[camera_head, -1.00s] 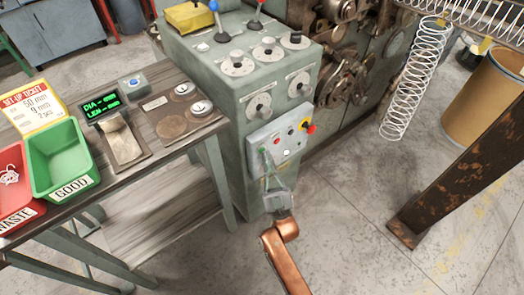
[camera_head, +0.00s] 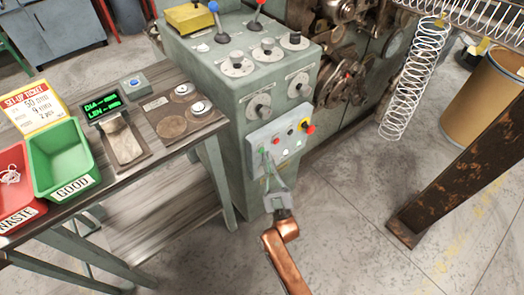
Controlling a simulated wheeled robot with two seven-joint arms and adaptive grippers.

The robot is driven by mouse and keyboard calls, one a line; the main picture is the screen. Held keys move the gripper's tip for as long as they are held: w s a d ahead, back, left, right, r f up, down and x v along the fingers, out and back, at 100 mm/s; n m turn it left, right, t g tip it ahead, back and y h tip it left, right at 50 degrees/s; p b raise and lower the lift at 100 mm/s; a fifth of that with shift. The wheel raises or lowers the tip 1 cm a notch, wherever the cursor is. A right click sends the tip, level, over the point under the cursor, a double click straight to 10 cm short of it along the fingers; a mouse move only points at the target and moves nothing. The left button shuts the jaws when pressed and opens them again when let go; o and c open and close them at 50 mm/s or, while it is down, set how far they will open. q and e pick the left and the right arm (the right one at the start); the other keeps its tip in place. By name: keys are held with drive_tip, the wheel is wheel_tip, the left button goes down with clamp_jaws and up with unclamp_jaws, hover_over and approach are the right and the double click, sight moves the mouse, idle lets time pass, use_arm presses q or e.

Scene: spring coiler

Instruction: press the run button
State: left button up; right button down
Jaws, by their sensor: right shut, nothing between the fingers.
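The control panel (camera_head: 297,148) is a light grey box on the front of the green machine cabinet. A green button (camera_head: 262,150), likely the run button, is at its left; its label is too small to read. A red button or lamp (camera_head: 276,140), a black knob (camera_head: 290,131), a white button (camera_head: 285,153) and a red mushroom button (camera_head: 308,127) on yellow are to its right. My right gripper (camera_head: 268,160) is shut and empty, its fingertips just below the green button. I cannot tell whether they touch it. My left gripper is not in view.
Knobs and levers cover the cabinet (camera_head: 236,97) above the panel. A bench (camera_head: 150,155) with a green GOOD bin (camera_head: 60,165), a red WASTE bin (camera_head: 17,195) and a lit display (camera_head: 101,104) stands left. A rusty post (camera_head: 460,165) is at right. Open floor lies between.

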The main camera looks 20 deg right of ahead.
drive_tip(key=shift+s+d, duration=0.1)
drive_tip(key=shift+s, duration=0.25)
drive_tip(key=s, duration=0.1)
drive_tip(key=s+d+p, duration=0.1)
drive_tip(key=s, duration=0.1)
drive_tip(key=s+p, duration=0.1)
drive_tip(key=shift+s+d, duration=0.35)
idle(0.8)
